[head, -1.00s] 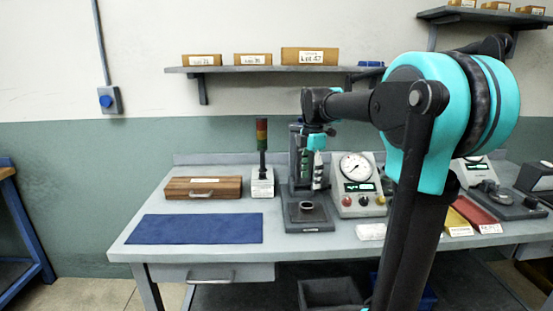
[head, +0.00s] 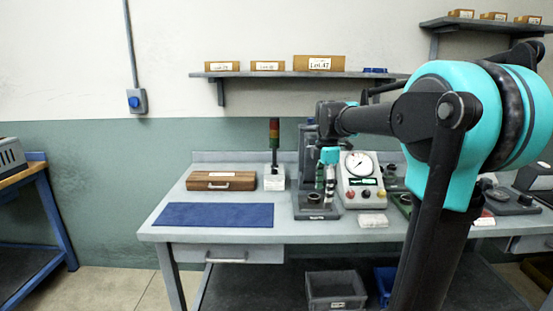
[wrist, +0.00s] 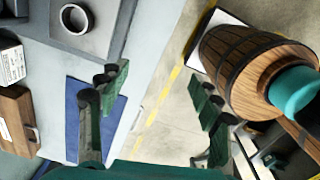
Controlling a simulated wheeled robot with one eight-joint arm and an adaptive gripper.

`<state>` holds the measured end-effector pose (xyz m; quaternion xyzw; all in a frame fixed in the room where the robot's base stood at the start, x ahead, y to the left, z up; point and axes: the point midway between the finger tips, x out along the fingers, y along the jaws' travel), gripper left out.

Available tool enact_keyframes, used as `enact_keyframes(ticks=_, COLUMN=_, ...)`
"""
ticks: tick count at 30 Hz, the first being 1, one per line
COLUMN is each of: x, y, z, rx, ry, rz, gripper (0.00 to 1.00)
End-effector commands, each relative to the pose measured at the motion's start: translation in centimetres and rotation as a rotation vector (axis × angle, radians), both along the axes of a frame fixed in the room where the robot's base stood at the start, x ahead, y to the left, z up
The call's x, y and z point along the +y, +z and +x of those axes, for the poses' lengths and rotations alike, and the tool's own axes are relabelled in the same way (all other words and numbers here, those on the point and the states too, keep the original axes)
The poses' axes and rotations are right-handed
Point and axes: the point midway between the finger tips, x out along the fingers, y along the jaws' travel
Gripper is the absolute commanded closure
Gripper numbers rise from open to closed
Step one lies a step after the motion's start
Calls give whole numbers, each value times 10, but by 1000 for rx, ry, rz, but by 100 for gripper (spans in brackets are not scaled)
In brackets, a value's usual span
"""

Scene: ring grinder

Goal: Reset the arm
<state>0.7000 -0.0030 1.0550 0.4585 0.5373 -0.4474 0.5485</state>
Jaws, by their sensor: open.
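My arm reaches left from the right side of the head view, and my gripper (head: 325,178) points down in front of the dark bench machine (head: 303,212). My gripper's fingers are open. In the wrist view the two green-black fingers of my gripper (wrist: 160,95) stand wide apart with nothing between them. Bench top, blue mat and floor show beyond them. A dark ring-shaped part (wrist: 76,18) sits on the machine's base at the upper left of that view. My gripper hides part of the machine in the head view.
The grey bench (head: 300,234) holds a blue mat (head: 213,215), a wooden box (head: 221,181), a signal tower (head: 274,155) and a gauge unit (head: 360,179). A shelf (head: 240,75) with boxes hangs above. A blue-framed table (head: 52,215) stands left.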

Motion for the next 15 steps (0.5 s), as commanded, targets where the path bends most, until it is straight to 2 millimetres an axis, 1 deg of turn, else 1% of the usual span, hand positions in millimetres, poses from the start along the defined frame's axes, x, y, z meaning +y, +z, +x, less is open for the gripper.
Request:
enact_keyframes(ticks=8, x=-7, y=-30, z=-21, rx=-43, ry=-217, rz=13, gripper=36)
enact_keyframes(ticks=11, x=-10, y=-45, z=-32, rx=-64, ry=-330, rz=23, gripper=36)
enact_keyframes(ticks=14, x=-13, y=-64, z=-47, rx=-90, ry=-468, rz=38, gripper=36)
enact_keyframes(ticks=15, x=-15, y=-74, z=-54, rx=-102, ry=-535, rz=47, gripper=36)
